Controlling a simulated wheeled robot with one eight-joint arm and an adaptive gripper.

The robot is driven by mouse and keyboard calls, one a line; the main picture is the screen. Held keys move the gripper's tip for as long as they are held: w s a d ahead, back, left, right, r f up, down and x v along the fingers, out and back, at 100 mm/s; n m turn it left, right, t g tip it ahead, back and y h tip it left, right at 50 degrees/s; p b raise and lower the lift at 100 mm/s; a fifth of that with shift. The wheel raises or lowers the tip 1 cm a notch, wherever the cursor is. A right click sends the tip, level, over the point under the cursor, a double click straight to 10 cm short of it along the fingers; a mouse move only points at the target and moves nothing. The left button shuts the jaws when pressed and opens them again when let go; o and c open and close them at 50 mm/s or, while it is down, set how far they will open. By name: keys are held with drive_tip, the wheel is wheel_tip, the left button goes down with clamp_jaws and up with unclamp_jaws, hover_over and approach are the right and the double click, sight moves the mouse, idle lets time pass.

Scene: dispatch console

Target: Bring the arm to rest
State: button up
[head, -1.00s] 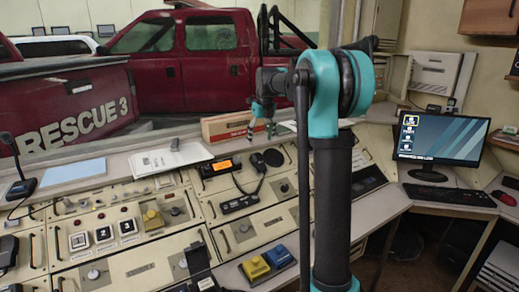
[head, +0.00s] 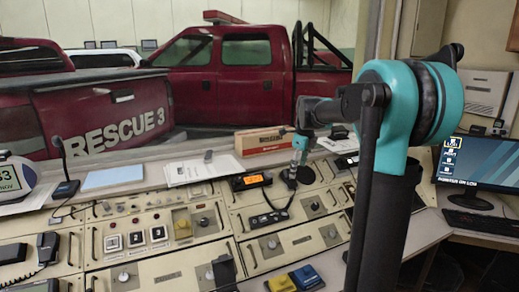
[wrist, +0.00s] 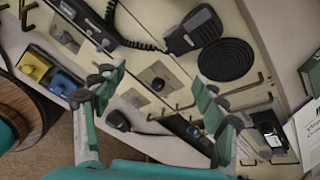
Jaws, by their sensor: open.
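My gripper (head: 295,177) is at the end of my arm, raised over the console (head: 165,262) near the round black speaker disc. In the wrist view its two teal fingers stand wide apart, so my gripper (wrist: 158,100) is open, with nothing between the fingertips but console panel seen beyond. The arm bends at a teal elbow on the right of the head view, and its forearm stretches left over the panels. I cannot tell the exact height of the fingertips above the panel.
A radio with an orange display (head: 250,181), a handset (wrist: 194,32) and the speaker disc (wrist: 227,60) are close to my gripper. A cardboard box (head: 262,140) and papers (head: 198,170) lie on the ledge behind. A monitor (head: 477,170) stands at right.

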drive_tip(key=s+d+f+n, duration=0.1)
drive_tip(key=s+f+n, duration=0.6)
drive_tip(key=s, duration=0.3)
drive_tip(key=s+f+n+t, duration=0.1)
drive_tip(key=s+f+n, duration=0.6)
drive_tip(key=s+n, duration=0.2)
drive_tip(key=s+d+f+n, duration=0.1)
drive_tip(key=s+f+n, duration=0.6)
drive_tip(key=s, duration=0.5)
drive_tip(key=shift+d+f+n+t+h, duration=0.3)
drive_tip(key=shift+f+n, duration=0.05)
drive_tip(key=shift+n, duration=0.45)
